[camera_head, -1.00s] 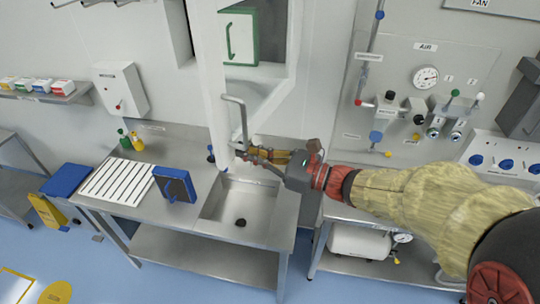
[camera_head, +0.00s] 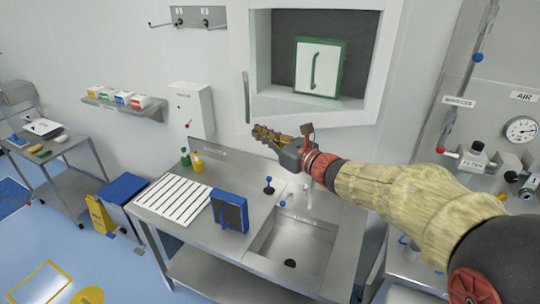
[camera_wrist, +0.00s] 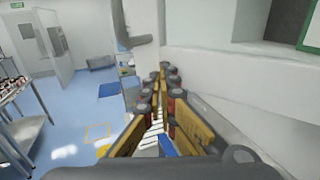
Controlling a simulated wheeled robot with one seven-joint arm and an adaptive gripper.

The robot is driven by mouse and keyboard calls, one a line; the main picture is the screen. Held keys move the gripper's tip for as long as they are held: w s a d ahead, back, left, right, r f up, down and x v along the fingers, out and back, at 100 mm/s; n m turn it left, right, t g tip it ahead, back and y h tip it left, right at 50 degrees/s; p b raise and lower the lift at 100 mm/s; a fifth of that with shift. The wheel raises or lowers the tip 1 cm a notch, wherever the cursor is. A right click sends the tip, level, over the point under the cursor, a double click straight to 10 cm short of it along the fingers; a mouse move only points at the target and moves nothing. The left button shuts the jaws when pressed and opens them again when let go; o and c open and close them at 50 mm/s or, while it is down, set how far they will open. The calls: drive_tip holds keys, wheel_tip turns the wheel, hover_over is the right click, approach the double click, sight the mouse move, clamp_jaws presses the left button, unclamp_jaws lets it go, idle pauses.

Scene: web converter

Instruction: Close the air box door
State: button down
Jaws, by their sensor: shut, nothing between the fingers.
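The air box is a white-framed recess (camera_head: 384,65) in the wall, and its dark interior is open to view. Its white door (camera_head: 238,50) appears nearly edge-on at the left of the opening, standing open. A grey bar handle (camera_head: 246,97) is on the door; it also shows at the top of the wrist view (camera_wrist: 136,38). My gripper (camera_head: 256,130) is shut and empty, just below and right of the handle in the head view. In the wrist view, my fingers (camera_wrist: 160,75) point toward the white door edge. Whether they touch it, I cannot tell.
Inside the box stands a green-framed white panel (camera_head: 318,68). Below my arm is a steel sink bench (camera_head: 255,225) with a blue-framed block (camera_head: 230,212) and bottles. A gauge panel (camera_head: 500,110) is at the right.

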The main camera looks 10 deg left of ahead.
drive_tip(key=w+a+m+t+h+b, duration=0.2)
drive_tip(key=w+m+t+h+b, duration=0.1)
drive_tip(key=w, duration=1.9)
drive_tip(key=shift+r+t+h+b, duration=0.15)
drive_tip(key=shift+t+h+b, duration=0.15)
drive_tip(key=shift+b, duration=0.15)
